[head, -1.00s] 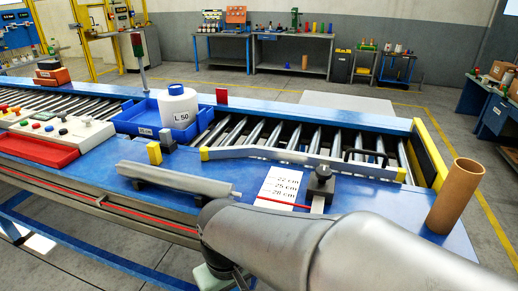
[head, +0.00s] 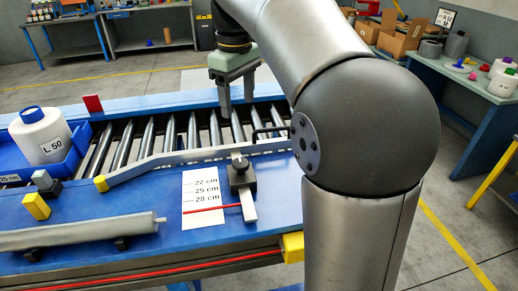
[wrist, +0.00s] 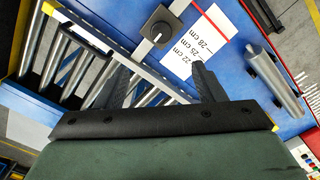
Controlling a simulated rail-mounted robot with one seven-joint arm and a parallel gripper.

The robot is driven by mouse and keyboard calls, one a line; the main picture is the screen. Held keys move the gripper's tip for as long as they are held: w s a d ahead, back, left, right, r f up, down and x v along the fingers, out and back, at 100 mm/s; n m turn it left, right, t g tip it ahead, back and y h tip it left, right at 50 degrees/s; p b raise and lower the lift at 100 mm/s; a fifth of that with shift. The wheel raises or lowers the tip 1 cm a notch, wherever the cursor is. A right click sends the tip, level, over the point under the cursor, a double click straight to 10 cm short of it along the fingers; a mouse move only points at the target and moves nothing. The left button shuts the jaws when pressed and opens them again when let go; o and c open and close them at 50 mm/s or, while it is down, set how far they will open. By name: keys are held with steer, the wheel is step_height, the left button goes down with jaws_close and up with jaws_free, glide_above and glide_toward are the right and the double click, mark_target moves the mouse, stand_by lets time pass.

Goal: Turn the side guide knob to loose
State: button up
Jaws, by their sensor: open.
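The side guide knob (head: 240,168) is black and sits on a dark clamp block on a metal slide bar (head: 249,206). In the wrist view the knob (wrist: 160,27) shows from above as a round disc with a pale mark. The side guide (head: 190,157) is a grey rail with a yellow end, lying along the rollers. My gripper (head: 237,98) is open and empty above the rollers, beyond the knob and apart from it. Its two dark fingers (wrist: 160,82) point toward the knob's side in the wrist view.
A white card (head: 203,196) reads 22, 25 and 28 cm, with a red pointer below. A black handle (head: 270,131) stands near the guide. A blue tray (head: 72,165) holds a white L 50 bobbin (head: 40,135). A grey roller (head: 80,234) lies at front left.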

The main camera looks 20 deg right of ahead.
mark_target(240, 163)
step_height(240, 163, down, 17)
steer(key=shift+a+f, duration=0.1)
steer(key=shift+a, duration=0.05)
stand_by(0.4)
steer(key=c, duration=1)
